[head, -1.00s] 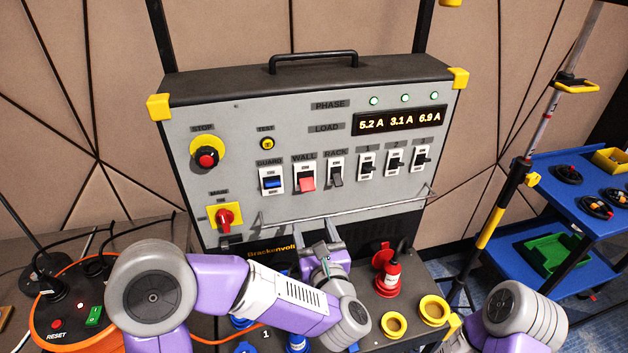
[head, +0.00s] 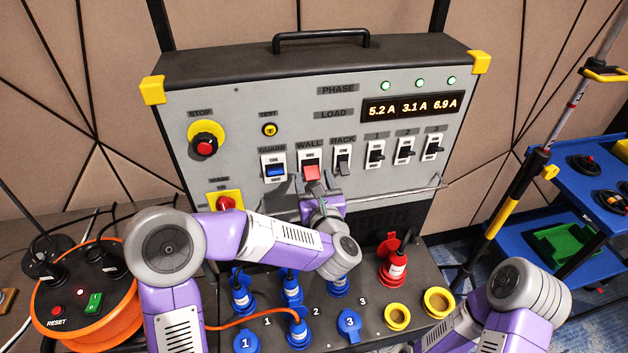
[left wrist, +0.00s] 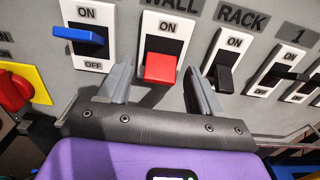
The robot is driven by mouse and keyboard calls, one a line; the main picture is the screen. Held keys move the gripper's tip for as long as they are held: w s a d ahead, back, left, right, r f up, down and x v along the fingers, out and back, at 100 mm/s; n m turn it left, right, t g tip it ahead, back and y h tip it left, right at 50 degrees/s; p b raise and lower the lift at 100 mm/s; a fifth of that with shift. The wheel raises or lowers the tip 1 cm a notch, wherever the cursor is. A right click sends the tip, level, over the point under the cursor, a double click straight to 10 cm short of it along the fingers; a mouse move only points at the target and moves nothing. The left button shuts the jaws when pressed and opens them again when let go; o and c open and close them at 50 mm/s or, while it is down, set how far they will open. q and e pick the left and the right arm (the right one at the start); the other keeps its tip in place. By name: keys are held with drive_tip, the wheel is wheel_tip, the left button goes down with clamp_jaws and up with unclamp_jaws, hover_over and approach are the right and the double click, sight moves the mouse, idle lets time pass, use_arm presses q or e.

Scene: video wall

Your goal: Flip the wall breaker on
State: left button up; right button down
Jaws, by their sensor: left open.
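The wall breaker's red lever (head: 311,174) sits under the WALL label in the grey panel's switch row. In the left wrist view the red lever (left wrist: 161,68) points down, with ON visible above it and the lower marking hidden. My left gripper (head: 320,198) is just below and in front of it. In the left wrist view the left gripper (left wrist: 158,80) is open, with one finger on each side of the lever and nothing held. Contact is not visible. My right gripper is out of view.
The blue GUARD lever (head: 275,171) is close on the left and the black RACK lever (head: 342,168) close on the right. A horizontal rail (head: 405,194) runs below the switches. Plugs, including a red one (head: 393,265), stand on the ledge below.

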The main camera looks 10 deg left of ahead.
sight(311, 168)
use_arm(q)
drive_tip(key=shift+c, duration=0.5)
drive_tip(key=c, duration=0.9)
drive_tip(key=shift+c, duration=0.2)
drive_tip(key=shift+r, duration=0.15)
drive_tip(key=shift+r+g+h+p, duration=0.3)
drive_tip(key=shift+r+g+p, duration=0.15)
drive_tip(key=shift+g+p, duration=0.45)
wheel_tip(311, 168, up, 2)
drive_tip(key=g+h+p, duration=0.1)
drive_tip(key=g+p, duration=0.3)
drive_tip(key=p, duration=0.3)
drive_tip(key=shift+r+h+p, duration=0.1)
drive_tip(key=shift+h+p, duration=0.2)
drive_tip(key=shift+h, duration=0.1)
drive_tip(key=g+p, duration=0.1)
drive_tip(key=p, duration=0.3)
drive_tip(key=r+g+h+p, duration=0.1)
drive_tip(key=p, duration=0.3)
drive_tip(key=w+g+p, duration=0.1)
drive_tip(key=g+p, duration=0.1)
drive_tip(key=p, duration=0.2)
drive_tip(key=shift+a+r+h, duration=0.15)
drive_tip(key=shift+r+h, duration=0.05)
drive_tip(key=shift+h, duration=0.2)
drive_tip(key=shift+f+g+p, duration=0.1)
drive_tip(key=shift+g+p, duration=0.3)
drive_tip(key=shift+p, duration=0.6)
